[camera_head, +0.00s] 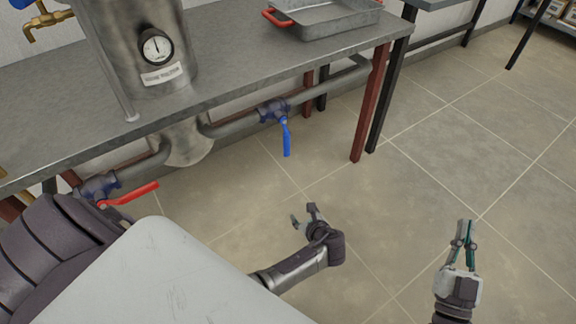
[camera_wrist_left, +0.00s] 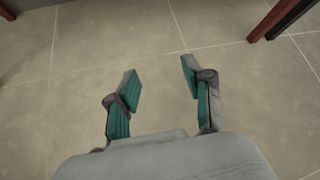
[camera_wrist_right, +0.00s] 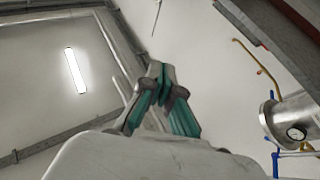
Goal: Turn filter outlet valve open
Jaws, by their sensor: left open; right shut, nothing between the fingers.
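A valve with a blue lever (camera_head: 286,138) sits on the pipe right of the metal vessel (camera_head: 150,55), below the table. Its lever hangs down, across the pipe. A second valve with a red lever (camera_head: 130,195) is on the pipe at the left, its lever roughly along the pipe. I cannot tell from any readable marking which one is the filter outlet valve. My left gripper (camera_head: 303,212) is open and empty over the floor, below and apart from the blue lever; it also shows in the left wrist view (camera_wrist_left: 160,72). My right gripper (camera_head: 465,228) is shut and empty, far right of both valves.
The vessel has a gauge (camera_head: 156,47) and passes through the grey table (camera_head: 250,60). A tray with red handles (camera_head: 325,18) stands on top. A dark red table leg (camera_head: 371,105) is right of the blue lever. The tiled floor (camera_head: 420,190) is clear.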

